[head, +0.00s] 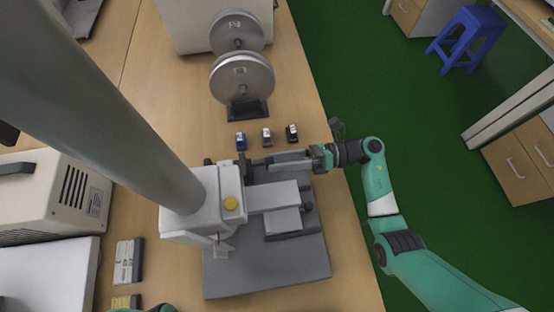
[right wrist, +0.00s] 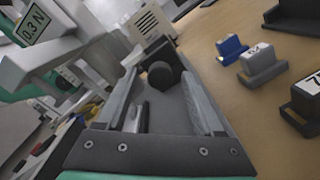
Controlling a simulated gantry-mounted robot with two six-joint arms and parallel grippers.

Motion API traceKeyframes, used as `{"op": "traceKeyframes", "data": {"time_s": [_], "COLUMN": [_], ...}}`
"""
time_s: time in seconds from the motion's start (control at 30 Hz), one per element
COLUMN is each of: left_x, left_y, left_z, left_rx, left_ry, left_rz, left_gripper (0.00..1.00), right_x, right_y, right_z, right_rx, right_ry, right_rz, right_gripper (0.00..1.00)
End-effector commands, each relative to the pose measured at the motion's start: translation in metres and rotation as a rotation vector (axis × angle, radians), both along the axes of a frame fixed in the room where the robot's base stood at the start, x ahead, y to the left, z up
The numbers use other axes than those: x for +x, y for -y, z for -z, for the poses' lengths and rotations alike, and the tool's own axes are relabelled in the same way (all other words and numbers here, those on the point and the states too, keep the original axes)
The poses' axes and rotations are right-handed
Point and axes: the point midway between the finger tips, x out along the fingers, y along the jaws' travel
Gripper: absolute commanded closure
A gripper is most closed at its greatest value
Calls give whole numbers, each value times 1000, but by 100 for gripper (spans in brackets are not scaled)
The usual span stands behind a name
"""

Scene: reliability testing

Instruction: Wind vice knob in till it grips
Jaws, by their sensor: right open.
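The force tester (head: 203,232) stands on a grey base plate, with a thick column rising from it. A dark round knob (right wrist: 163,74), apparently the vice knob, shows in the right wrist view between the ends of my right gripper's fingers. In the head view a dark part of the vice (head: 247,168) is beside the fingertips. My right gripper (head: 268,162) reaches in from the right and is open, one finger on each side of the knob; contact cannot be made out. The gripped piece and the vice jaws are not clearly visible.
Blue (head: 240,141), grey (head: 266,137) and black (head: 292,133) small blocks stand just beyond my right gripper. Large metal discs (head: 242,78) stand behind them. A tester display reads 0.3 N (right wrist: 36,25). A beige instrument (head: 55,195) is at left. The table's right edge is close.

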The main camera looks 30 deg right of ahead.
Motion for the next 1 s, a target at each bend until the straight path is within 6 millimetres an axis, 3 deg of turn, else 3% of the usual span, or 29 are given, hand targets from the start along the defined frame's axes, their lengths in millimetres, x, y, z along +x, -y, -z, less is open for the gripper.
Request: {"op": "traceKeyframes", "data": {"time_s": [0.33, 0.7, 1.0], "left_x": [0, 0, 0], "left_y": [0, 0, 0], "left_z": [1, 1, -1], "left_rx": [0, 0, 0], "left_ry": [0, 0, 0], "left_rz": [0, 0, 0], "left_gripper": [8, 8, 8], "right_x": [3, 3, 3], "right_y": [-6, -6, -6], "right_z": [0, 0, -1], "right_rx": [1, 1, 5], "right_ry": [-1, 0, -10], "right_rz": [1, 1, 1], "right_gripper": [33, 99, 100]}}
